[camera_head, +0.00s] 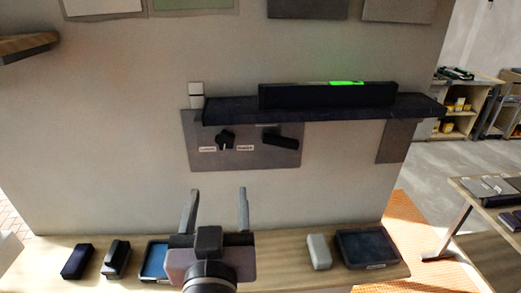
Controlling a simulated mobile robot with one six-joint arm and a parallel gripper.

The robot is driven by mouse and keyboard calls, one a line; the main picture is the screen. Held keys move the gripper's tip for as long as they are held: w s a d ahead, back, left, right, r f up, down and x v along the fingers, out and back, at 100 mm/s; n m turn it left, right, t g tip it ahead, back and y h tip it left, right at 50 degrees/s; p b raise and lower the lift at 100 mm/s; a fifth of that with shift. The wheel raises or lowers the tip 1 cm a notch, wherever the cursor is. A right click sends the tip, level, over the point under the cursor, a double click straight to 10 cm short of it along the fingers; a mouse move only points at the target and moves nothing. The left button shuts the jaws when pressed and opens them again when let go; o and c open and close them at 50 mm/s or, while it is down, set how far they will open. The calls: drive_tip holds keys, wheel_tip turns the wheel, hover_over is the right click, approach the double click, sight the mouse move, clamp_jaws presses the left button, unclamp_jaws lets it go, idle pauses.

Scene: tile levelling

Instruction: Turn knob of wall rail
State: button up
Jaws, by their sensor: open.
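The wall rail (415,108) is a dark shelf-like ledge on the wall. A long dark bar (300,97) with a lit green patch on top rests on it. Below the rail is a grey panel (275,158). On the panel's left is a small dark knob (226,139) with a light mark, between two small white labels. To its right is a dark lever-like handle (282,138). My gripper (217,196) is open and empty, fingers pointing up, below the panel and apart from the knob in the picture.
A wooden shelf (390,276) runs below, with a dark block (77,262), another dark tool (115,258), a blue-topped tray (154,260), a white block (319,252) and a dark tray (369,248). A table (490,215) stands at right. The wall between panel and shelf is bare.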

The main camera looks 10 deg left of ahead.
drive_tip(key=p, duration=0.5)
approach(225, 143)
drive_tip(key=p+x, duration=0.1)
drive_tip(key=x, duration=0.7)
drive_tip(key=shift+w, duration=0.2)
clamp_jaws()
